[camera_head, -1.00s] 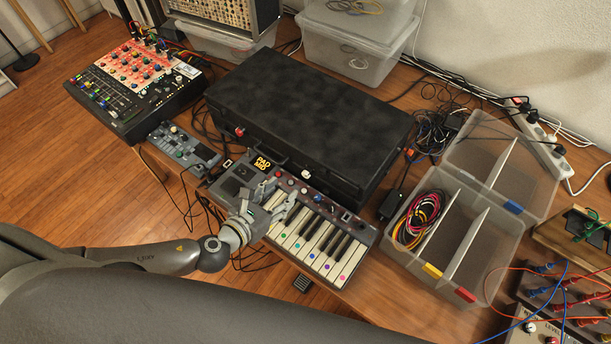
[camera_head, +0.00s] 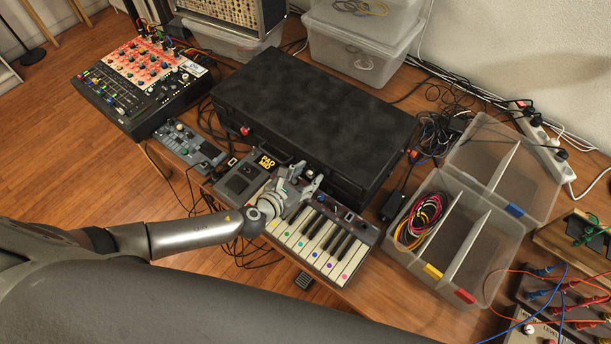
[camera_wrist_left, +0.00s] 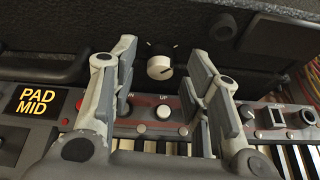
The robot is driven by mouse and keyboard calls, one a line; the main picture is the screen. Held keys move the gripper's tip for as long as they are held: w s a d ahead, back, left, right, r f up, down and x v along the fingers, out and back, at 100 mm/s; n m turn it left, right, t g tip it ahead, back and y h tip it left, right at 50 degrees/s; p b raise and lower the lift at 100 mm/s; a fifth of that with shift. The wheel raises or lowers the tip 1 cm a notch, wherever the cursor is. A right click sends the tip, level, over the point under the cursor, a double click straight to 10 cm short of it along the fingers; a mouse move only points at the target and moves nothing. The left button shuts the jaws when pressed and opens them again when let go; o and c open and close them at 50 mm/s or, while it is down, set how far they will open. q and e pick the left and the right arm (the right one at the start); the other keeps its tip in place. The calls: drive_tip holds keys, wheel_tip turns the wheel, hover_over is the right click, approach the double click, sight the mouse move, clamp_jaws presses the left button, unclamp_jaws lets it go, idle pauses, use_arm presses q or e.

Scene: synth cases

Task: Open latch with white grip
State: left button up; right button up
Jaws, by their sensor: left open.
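The latch with the white grip (camera_wrist_left: 160,67) sits on the front wall of the black case (camera_head: 315,105). It is a round knob with a black part above the white. My left gripper (camera_wrist_left: 162,60) is open, with one finger on each side of the latch and gaps between. In the head view my left gripper (camera_head: 300,180) is at the front of the case, over the keyboard; there the latch is hard to tell from the fingers. A latch with a red grip (camera_head: 245,131) is farther left on the case. My right gripper is not in view.
A small keyboard (camera_head: 345,225) with a "PAD MID" display lies close in front of the case, below my gripper. The case handle (camera_head: 273,150) is left of the gripper. A clear divided box (camera_head: 495,262) stands to the right, a mixer (camera_head: 120,108) to the left.

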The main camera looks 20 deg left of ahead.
use_arm(q)
drive_tip(key=shift+c, duration=0.2)
clamp_jaws()
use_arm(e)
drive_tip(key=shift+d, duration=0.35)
